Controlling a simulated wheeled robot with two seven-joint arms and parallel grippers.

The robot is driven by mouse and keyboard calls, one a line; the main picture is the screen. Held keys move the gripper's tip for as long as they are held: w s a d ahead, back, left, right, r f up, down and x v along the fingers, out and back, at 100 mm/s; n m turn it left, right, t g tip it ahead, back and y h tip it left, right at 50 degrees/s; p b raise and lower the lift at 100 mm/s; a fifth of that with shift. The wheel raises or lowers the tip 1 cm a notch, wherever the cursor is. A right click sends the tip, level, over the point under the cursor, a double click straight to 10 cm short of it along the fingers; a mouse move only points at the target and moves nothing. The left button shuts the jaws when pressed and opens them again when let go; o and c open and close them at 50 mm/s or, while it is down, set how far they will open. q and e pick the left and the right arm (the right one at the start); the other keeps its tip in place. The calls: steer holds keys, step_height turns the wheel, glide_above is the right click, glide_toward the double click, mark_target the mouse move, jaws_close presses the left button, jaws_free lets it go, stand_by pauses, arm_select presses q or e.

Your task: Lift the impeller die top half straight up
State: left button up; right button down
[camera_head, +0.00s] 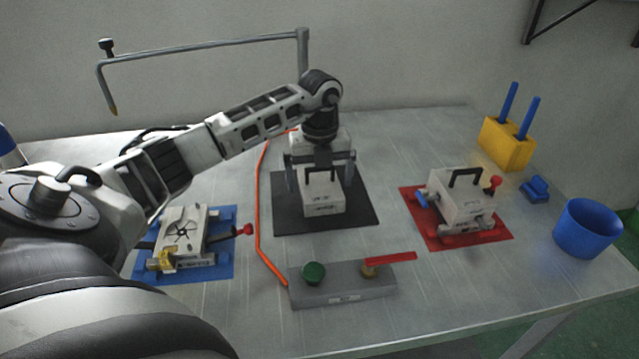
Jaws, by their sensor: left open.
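The impeller die's open half (182,232), a pale block with a dark impeller-shaped mark, lies on the blue mat (222,271) at the left. A pale block with a dark handle (323,207), apparently the die top half, sits on the black mat (358,214) in the middle. My left gripper (321,183) points down over this block. Its jaws are open, one finger at each side of the handle. I cannot tell whether they touch it; the gripper partly hides the block's upper part. My right gripper is out of view.
Another handled die (460,207) sits on the red mat (505,237) at the right. A grey control box (343,289) with a green button and red lever is in front. An orange hose (259,205) runs left of the black mat. A blue cup (586,230) stands far right.

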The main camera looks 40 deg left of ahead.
arm_select(q)
steer(key=c, duration=1.6)
steer(key=shift+r, duration=0.1)
